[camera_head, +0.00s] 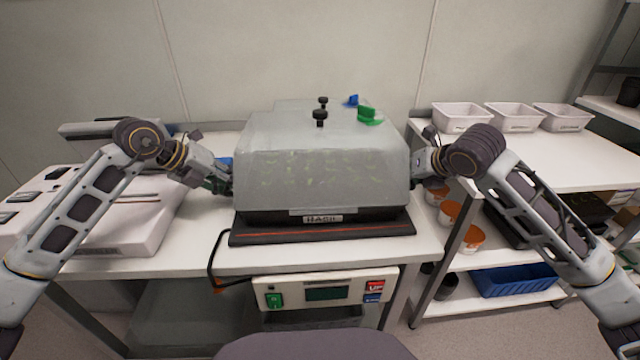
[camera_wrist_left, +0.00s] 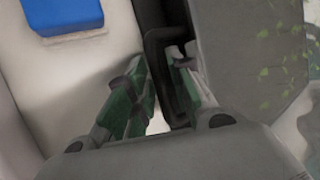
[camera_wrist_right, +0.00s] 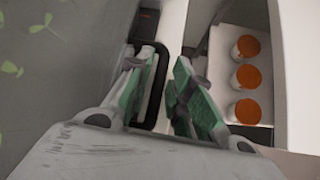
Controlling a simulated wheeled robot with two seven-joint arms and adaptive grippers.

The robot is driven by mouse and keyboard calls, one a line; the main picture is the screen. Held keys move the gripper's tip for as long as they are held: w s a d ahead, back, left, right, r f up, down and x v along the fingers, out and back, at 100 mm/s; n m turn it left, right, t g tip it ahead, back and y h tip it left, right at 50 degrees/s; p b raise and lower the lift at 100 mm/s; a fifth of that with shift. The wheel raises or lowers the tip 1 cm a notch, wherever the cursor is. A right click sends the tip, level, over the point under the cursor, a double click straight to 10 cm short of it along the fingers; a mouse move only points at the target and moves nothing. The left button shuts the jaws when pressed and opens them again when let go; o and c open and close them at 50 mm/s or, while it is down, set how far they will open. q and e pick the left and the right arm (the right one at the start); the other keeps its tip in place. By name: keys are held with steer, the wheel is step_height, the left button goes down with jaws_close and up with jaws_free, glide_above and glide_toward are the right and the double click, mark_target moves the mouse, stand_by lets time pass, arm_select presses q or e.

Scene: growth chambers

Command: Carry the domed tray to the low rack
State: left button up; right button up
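The domed tray (camera_head: 320,165) has a clear grey cover over small green seedlings and a dark base with a label at the front. It sits level on a black mat (camera_head: 325,232) on the white bench. My left gripper (camera_head: 222,182) is at its left side; in the left wrist view its green-padded fingers (camera_wrist_left: 162,85) are apart, with the tray's black handle (camera_wrist_left: 158,45) between them. My right gripper (camera_head: 424,172) is at its right side. In the right wrist view its fingers (camera_wrist_right: 162,88) are apart around the other black handle (camera_wrist_right: 158,85). Finger contact is unclear.
A white rack (camera_head: 590,170) at the right holds several white trays (camera_head: 515,117) on top, with orange-lidded jars (camera_head: 472,238) and a blue bin (camera_head: 513,279) on lower shelves. A white device (camera_head: 130,225) stands left of the tray. A control panel (camera_head: 325,290) is below the bench front.

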arm_select(q)
jaws_close()
arm_select(e)
jaws_close()
arm_select(q)
steer(key=shift+w, duration=0.1)
arm_select(e)
steer(key=shift+w, duration=0.1)
